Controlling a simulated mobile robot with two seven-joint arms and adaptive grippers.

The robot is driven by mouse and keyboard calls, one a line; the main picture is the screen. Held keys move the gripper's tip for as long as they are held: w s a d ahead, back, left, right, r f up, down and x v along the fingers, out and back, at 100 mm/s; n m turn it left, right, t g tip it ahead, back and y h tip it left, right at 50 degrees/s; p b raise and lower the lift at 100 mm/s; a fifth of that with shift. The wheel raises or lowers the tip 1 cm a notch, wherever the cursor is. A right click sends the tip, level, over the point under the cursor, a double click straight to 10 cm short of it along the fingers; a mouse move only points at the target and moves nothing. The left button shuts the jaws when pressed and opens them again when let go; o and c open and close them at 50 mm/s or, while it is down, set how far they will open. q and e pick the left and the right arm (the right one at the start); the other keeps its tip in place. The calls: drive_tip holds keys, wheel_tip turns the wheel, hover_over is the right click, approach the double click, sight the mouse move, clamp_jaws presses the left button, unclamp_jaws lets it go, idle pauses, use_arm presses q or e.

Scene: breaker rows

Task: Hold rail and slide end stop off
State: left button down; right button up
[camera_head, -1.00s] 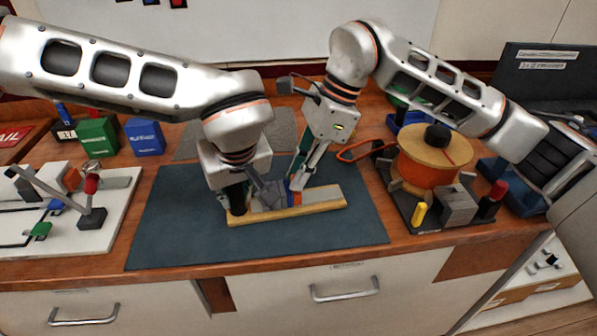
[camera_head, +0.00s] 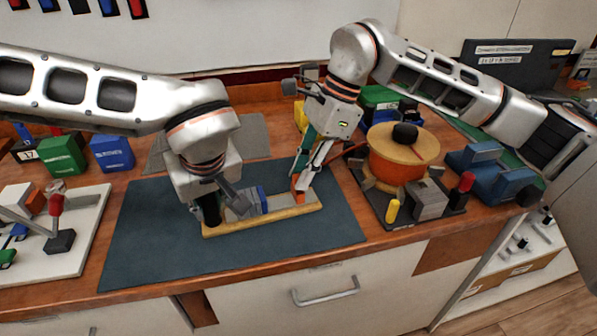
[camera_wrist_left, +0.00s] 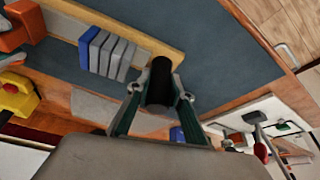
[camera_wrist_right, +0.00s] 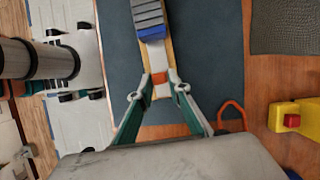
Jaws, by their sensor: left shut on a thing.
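A pale yellow base (camera_head: 280,222) carries the metal rail on the dark mat. Grey breaker blocks and a blue one (camera_head: 262,198) sit on the rail, beside my left gripper. My left gripper (camera_head: 210,212) is shut on a black upright grip (camera_wrist_left: 159,82) at the rail's left end. The orange end stop (camera_wrist_right: 157,78) sits near the rail's right end, with a gap between it and the blue block. My right gripper (camera_wrist_right: 158,82) has its fingertips on both sides of the end stop, apparently closed on it. The fingers partly hide it in the head view.
The dark mat (camera_head: 150,250) is clear around the base. An orange drum (camera_head: 395,165) on a dark stand is to the right. Green (camera_head: 62,155) and blue (camera_head: 112,153) boxes and a white board (camera_head: 85,235) are at the left.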

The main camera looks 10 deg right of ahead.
use_arm(q)
drive_tip(key=shift+a, duration=0.1)
use_arm(e)
drive_tip(key=shift+o, duration=1)
drive_tip(key=shift+d, duration=0.1)
drive_tip(key=shift+r, duration=0.15)
drive_tip(key=v, duration=1.1)
drive_tip(key=shift+r, duration=0.35)
drive_tip(key=shift+d, duration=0.15)
use_arm(q)
drive_tip(key=c, duration=1.7)
unclamp_jaws()
